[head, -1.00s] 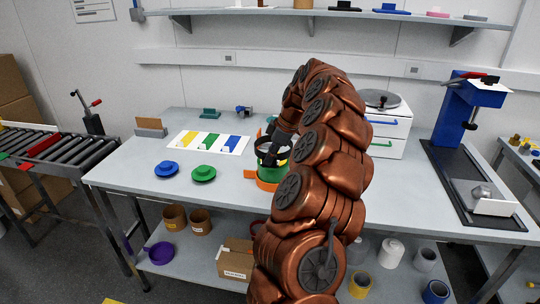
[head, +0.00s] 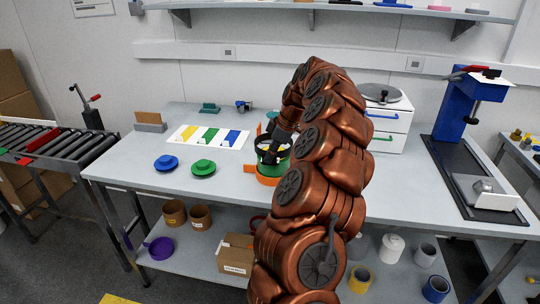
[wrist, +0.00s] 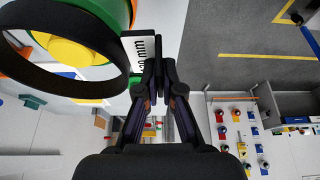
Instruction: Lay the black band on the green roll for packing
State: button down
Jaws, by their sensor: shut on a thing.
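The green roll (head: 278,169) stands in an orange holder (head: 249,168) on the workbench, partly hidden by my arm. It also shows at the top left of the wrist view (wrist: 115,12). The black band (wrist: 98,35) is a wide ring with a white printed tag (wrist: 143,48) at its side. My gripper (wrist: 157,68) is shut on the band at the tagged side. The band appears above or around the roll's top; contact cannot be told. A yellow piece (wrist: 75,50) shows through the ring.
Blue (head: 166,162) and green (head: 203,167) flanged discs lie left of the roll. A white card with coloured strips (head: 207,137) lies behind them. The bench's front left is clear.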

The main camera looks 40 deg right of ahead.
jog(key=shift+f+b, duration=2.55)
jog(key=shift+f, duration=1.5)
jog(key=c, duration=1.2)
grip_release()
jog(key=shift+c, duration=0.2)
jog(key=shift+r, duration=0.1)
jog(key=v, duration=1.2)
jog(key=shift+a, duration=0.15)
